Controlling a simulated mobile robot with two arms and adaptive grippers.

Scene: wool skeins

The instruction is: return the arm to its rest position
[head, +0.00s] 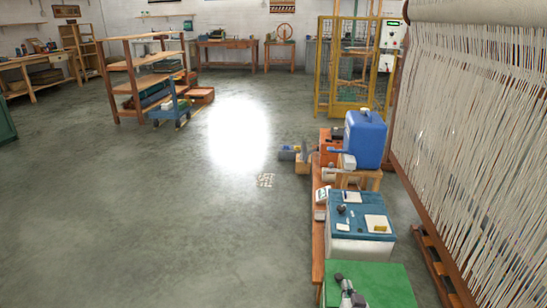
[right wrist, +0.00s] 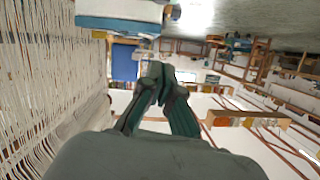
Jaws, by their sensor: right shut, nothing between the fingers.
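My right gripper (right wrist: 160,78) shows in the right wrist view with its dark fingers drawn together at the tips. It is shut and holds nothing. The wrist view looks upside down, with the floor at its top and hanging yarn on its left. In the head view, a small dark and grey jointed shape (head: 347,290) at the bottom edge, over a green top (head: 385,287), may be this gripper; I cannot tell for sure. My left gripper is not in view.
A loom with pale hanging threads (head: 475,130) fills the right side. Beside it stand a blue-topped white box (head: 350,228) and a blue canister (head: 365,138). A wooden shelf rack (head: 130,85) and yellow cage (head: 345,70) stand farther back. The floor at left is open.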

